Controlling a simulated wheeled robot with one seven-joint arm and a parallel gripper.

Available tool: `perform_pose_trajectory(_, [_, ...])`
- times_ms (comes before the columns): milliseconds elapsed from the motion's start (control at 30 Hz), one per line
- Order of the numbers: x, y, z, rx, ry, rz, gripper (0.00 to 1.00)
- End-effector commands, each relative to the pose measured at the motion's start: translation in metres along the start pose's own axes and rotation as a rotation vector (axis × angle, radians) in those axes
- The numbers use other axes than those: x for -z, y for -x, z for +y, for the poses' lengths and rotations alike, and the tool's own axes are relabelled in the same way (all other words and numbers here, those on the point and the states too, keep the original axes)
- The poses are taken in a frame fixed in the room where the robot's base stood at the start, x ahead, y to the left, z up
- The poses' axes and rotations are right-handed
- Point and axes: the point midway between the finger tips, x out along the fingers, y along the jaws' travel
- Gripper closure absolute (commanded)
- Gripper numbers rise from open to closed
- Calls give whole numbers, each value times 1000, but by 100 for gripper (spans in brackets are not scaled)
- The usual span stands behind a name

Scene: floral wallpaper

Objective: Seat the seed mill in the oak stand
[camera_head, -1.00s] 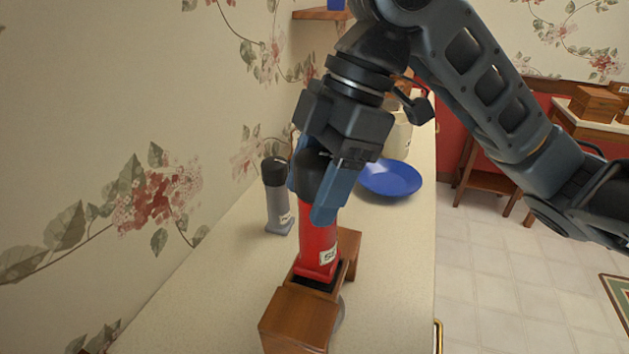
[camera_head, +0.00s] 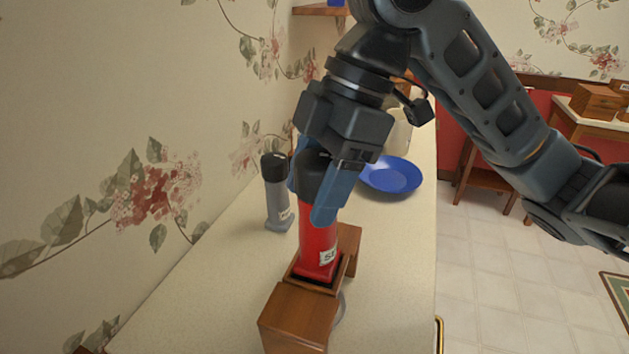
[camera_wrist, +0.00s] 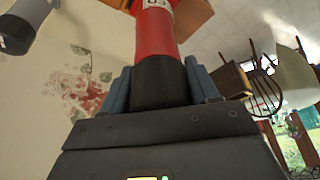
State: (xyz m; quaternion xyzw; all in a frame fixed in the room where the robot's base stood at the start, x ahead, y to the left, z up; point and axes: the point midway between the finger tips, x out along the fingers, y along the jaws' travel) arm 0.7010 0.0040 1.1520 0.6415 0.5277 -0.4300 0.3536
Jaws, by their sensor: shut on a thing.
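The seed mill (camera_head: 318,237) is a red cylinder with a black top and a white label. It stands about upright with its lower end at the opening of the brown oak stand (camera_head: 300,312). Whether its base rests on the stand's floor cannot be told. My gripper (camera_head: 322,200) is shut on the black top of the mill, one blue finger on each side. In the wrist view the mill (camera_wrist: 155,35) runs from between the fingers to the stand (camera_wrist: 190,14).
A grey mill with a black top (camera_head: 278,200) stands on the counter (camera_head: 390,260), left of the stand near the wall. A blue plate (camera_head: 392,177) and a pale canister (camera_head: 400,132) are behind. Counter right of the stand is clear.

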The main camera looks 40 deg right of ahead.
Motion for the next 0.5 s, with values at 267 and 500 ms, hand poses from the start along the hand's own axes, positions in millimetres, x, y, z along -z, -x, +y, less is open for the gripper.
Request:
perform_pose_trajectory(267, [-3,-6,0,-1,0,0,85])
perform_pose_trajectory(500, [-5,-11,0,-1,0,0,85])
